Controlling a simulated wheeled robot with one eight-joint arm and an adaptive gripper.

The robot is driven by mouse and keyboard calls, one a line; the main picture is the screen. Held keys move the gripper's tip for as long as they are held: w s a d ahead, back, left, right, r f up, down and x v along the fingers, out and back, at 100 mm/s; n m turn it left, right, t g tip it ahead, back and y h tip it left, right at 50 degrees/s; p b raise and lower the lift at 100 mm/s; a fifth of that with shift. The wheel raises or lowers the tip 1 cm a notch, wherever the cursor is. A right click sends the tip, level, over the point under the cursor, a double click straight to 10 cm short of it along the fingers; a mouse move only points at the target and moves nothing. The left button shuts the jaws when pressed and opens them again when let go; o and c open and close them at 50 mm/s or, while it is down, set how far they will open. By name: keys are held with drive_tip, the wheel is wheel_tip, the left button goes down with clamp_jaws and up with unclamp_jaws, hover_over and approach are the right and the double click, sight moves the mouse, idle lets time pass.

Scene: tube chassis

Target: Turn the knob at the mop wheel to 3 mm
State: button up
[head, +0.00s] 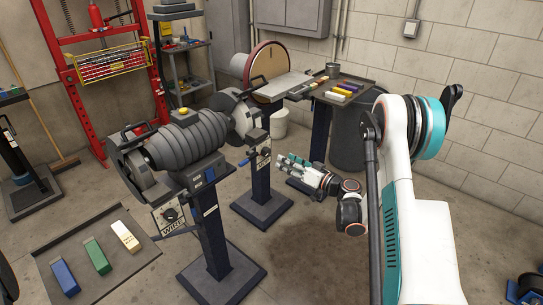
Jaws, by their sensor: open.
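A grey double-ended machine (188,140) stands on a dark pedestal, with a wheel in a guard at each end. The left guard has a plate marked WIRE with a round black dark knob (170,214). The right wheel (238,112) has a small plate (260,158) below it, seen at a steep angle. Its lettering and scale are too small to read, and I cannot make out its knob clearly. A small blue-tipped part (244,163) sticks out left of that plate. My gripper (281,161) is open and empty, just right of the plate, pointing left; contact cannot be told.
A tray (75,246) with blue, green and white bars stands front left. A disc sander (270,68) and a bench (352,98) with coloured bars stand behind my gripper. A red press frame (60,50) is back left. Floor is clear at front centre.

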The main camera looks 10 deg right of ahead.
sight(269, 153)
drive_tip(key=b+x, duration=0.2)
drive_tip(key=x, duration=0.6)
drive_tip(key=shift+w, duration=0.1)
drive_tip(key=c, duration=1.1)
